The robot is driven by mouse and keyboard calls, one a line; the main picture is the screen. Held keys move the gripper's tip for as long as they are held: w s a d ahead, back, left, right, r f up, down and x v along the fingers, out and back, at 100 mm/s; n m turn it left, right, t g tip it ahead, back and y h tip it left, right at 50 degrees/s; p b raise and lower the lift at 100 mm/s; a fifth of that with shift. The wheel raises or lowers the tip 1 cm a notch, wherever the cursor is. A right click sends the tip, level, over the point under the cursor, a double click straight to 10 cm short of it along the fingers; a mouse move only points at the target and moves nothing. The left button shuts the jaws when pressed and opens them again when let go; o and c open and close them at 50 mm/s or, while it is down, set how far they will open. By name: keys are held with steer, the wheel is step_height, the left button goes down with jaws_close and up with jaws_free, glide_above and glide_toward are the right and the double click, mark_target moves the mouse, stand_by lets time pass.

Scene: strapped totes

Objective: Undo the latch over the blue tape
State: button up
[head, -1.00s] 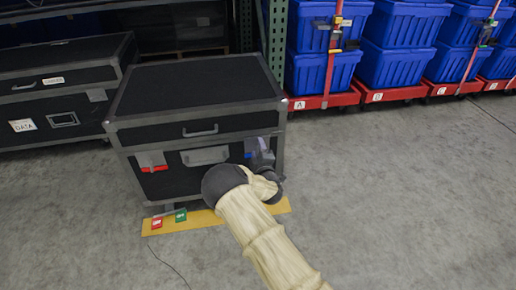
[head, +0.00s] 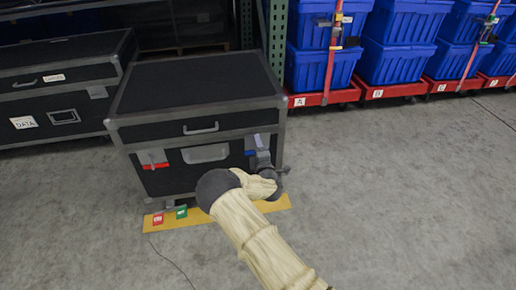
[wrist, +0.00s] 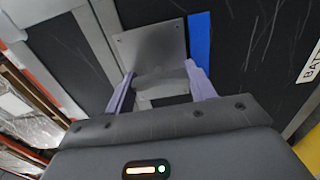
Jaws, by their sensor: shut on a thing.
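A black case (head: 200,92) with grey metal edges stands on the floor. Blue tape (head: 250,153) is on its front at the right, and shows as a blue strip beside the latch in the wrist view (wrist: 199,42). The metal latch plate (wrist: 150,48) lies between and beyond my fingers. My gripper (wrist: 160,88) has its two pale purple fingers on either side of the latch's lower part and is shut on it. In the head view my gripper (head: 261,142) is at the case's right front, and my wrist partly hides the latch.
Red tape (head: 156,166) marks another latch on the left of the front. A yellow strip (head: 222,216) with a red and a green tag lies on the floor before the case. Another dark case (head: 60,90) stands left. Blue totes (head: 322,70) stand behind right. Floor at right is clear.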

steer(key=o, duration=1)
steer(key=shift+s, duration=0.1)
steer(key=p+v, duration=0.6)
steer(key=v, duration=1.1)
steer(key=shift+s, duration=0.15)
